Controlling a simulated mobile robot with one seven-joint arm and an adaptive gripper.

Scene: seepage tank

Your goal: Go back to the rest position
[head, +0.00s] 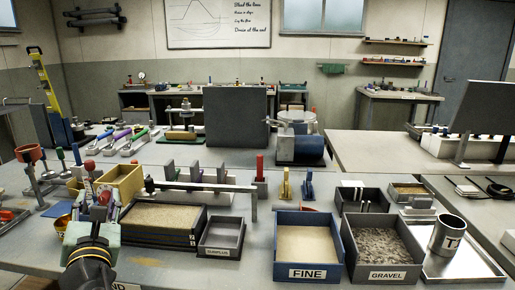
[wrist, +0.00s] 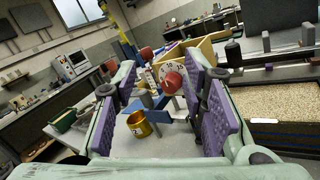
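My gripper (head: 96,208) shows at the lower left of the head view, above the table beside the sand tray. In the wrist view its two purple-padded fingers (wrist: 165,92) stand apart, with a clear gap between the pads. A red knob (wrist: 172,82) shows in that gap, beyond or between the fingers; I see no contact with both pads. A brass cup (wrist: 139,124) stands on the table below, also seen left of the gripper in the head view (head: 62,224).
A sand tray (head: 140,236), a small grey SURPLUS tray (head: 221,237), a blue FINE bin (head: 307,272) and a GRAVEL bin (head: 384,274) stand along the front. A yellow box (head: 126,181) is behind my gripper. A metal can (head: 447,235) stands at right.

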